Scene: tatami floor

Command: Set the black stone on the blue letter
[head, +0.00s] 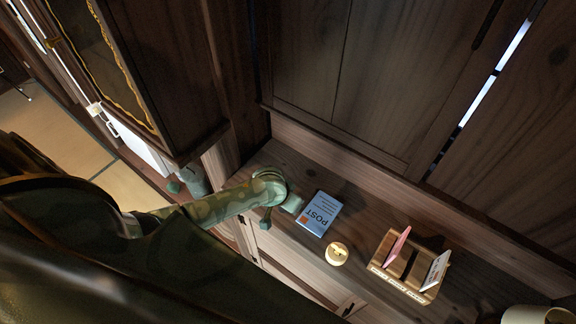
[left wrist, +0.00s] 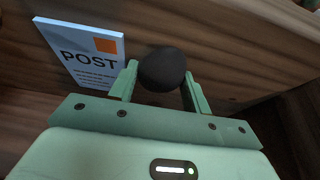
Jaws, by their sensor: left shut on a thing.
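The blue letter (head: 318,213), marked POST with an orange square, lies flat on the wooden counter. It also shows in the left wrist view (left wrist: 84,52), to the left of the stone. The round black stone (left wrist: 162,69) is between the green fingers of my left gripper (left wrist: 160,88), which is shut on it. In the head view my left gripper (head: 280,212) is just left of the letter, and the stone is hidden there. The stone appears beside the letter, not over it. My right gripper is not in view.
A round yellowish object (head: 337,253) sits near the letter's lower edge. A wooden rack (head: 381,268) holding pink and white cards stands further right. A cream container (head: 524,315) is at the lower right corner. The wooden wall (head: 350,150) rises behind the counter.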

